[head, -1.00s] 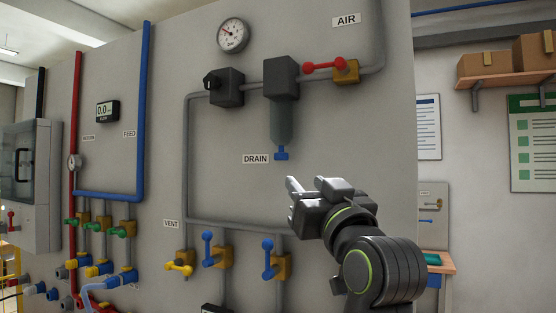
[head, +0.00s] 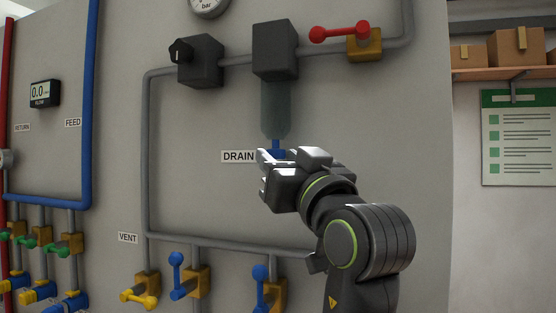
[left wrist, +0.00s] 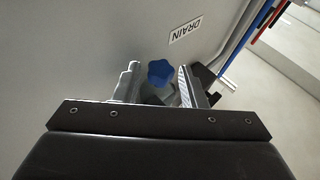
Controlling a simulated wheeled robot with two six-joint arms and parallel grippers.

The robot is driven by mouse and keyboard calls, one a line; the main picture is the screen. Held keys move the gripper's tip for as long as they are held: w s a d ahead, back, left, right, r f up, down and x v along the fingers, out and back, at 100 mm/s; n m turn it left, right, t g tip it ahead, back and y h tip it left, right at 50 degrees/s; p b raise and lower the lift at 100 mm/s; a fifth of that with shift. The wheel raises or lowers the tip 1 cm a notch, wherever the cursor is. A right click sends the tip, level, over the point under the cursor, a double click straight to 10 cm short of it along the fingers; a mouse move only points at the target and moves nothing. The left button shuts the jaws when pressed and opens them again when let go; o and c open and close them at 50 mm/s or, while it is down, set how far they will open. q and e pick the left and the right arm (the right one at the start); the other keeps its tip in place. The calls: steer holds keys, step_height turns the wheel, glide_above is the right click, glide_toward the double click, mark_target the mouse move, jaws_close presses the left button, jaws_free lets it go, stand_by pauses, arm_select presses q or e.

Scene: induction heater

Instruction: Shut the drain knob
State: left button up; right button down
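The blue drain knob (head: 278,146) sits under the clear bowl (head: 277,108) of the air filter, beside the DRAIN label (head: 238,156). In the head view my left gripper (head: 266,167) is just below and in front of it and hides its lower part. In the left wrist view the star-shaped knob (left wrist: 160,73) shows between the two fingertips of my left gripper (left wrist: 158,86). The fingers are apart, with a gap on both sides of the knob. I cannot tell how deep the knob lies between them. My right gripper is not in view.
A dark filter head (head: 275,48) and a dark regulator (head: 200,62) are above. A red lever valve (head: 340,34) is at upper right. Grey pipe (head: 148,150) frames the panel. Blue-handled valves (head: 262,285) stand out below. The panel between is bare.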

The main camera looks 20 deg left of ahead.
arm_select(q)
steer(key=shift+s+d, duration=0.1)
steer(key=shift+c, duration=0.5)
steer(key=c, duration=0.6)
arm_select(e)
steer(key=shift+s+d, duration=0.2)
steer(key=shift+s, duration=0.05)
